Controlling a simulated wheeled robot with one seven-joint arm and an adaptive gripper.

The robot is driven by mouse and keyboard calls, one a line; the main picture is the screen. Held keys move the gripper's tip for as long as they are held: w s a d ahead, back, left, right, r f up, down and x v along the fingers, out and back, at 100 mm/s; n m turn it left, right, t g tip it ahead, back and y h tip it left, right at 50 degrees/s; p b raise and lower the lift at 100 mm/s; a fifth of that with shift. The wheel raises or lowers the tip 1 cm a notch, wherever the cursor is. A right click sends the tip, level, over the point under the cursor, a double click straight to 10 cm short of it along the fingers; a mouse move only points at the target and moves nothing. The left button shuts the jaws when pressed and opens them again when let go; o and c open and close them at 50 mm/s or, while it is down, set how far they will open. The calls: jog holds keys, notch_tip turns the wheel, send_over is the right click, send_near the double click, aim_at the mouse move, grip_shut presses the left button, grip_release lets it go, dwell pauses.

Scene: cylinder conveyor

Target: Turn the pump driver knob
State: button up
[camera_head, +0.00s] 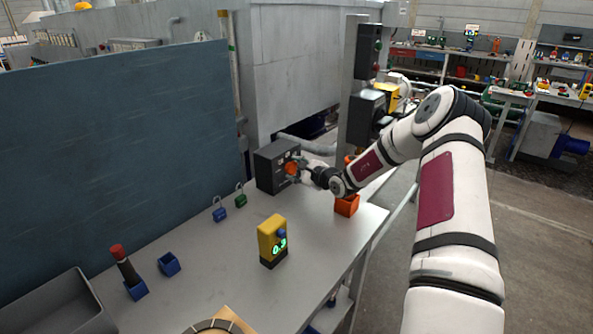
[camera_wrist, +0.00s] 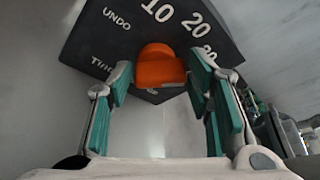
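The pump driver is a dark box (camera_head: 266,172) at the back of the grey bench in the head view. Its orange knob (camera_head: 291,168) sits on its face. In the wrist view the dark face (camera_wrist: 100,48) shows white numbers and lettering, with the orange knob (camera_wrist: 160,66) in front of it. My gripper (camera_head: 299,170) is at the knob. In the wrist view my gripper's teal-padded fingers (camera_wrist: 160,78) stand apart, one on each side of the knob. The fingertips lie close to the knob's edges; I cannot tell whether they touch it.
An orange box (camera_head: 347,206) stands right of the driver. A yellow device with a green display (camera_head: 272,237) stands nearer on the bench. A blue panel (camera_head: 120,140) borders the bench.

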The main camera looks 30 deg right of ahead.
jog(key=c, duration=0.5)
jog(key=shift+a+f+n, duration=0.1)
jog(key=shift+a+n, duration=0.05)
jog(key=shift+n, duration=0.15)
jog(key=o, duration=1.2)
jog(key=shift+c, duration=0.2)
jog(key=v, duration=1.2)
jog(key=shift+s+f, duration=0.1)
